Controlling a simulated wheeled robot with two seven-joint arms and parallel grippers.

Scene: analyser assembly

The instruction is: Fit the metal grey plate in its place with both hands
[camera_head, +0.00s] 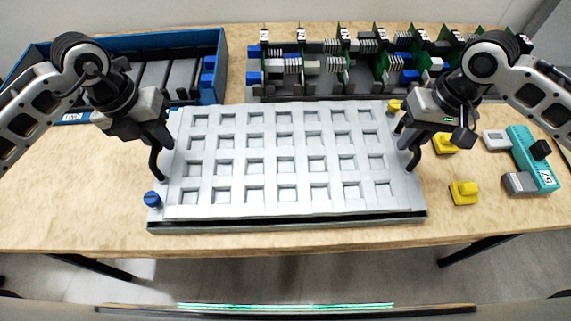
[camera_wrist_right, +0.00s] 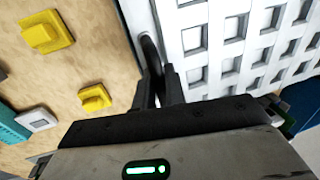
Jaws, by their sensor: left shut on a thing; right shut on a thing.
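The light grey plate (camera_head: 285,165) with its grid of square openings lies over a dark-edged base (camera_head: 290,226) at the front of the table. Its front edge shows a dark gap above the base; I cannot tell if it is seated. My left gripper (camera_head: 157,145) is shut at the plate's left side, on what looks like a dark curved handle. My right gripper (camera_head: 410,145) is shut at the right side. In the right wrist view its fingers (camera_wrist_right: 158,90) close on a black curved handle (camera_wrist_right: 150,52) beside the plate (camera_wrist_right: 235,45).
A blue bin (camera_head: 222,65) with grey modules stands back left. A rack of green circuit boards (camera_head: 345,95) stands behind the plate. Yellow blocks (camera_head: 463,192) and a teal device (camera_head: 530,160) lie at the right. A blue knob (camera_head: 152,199) sits at the front left corner.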

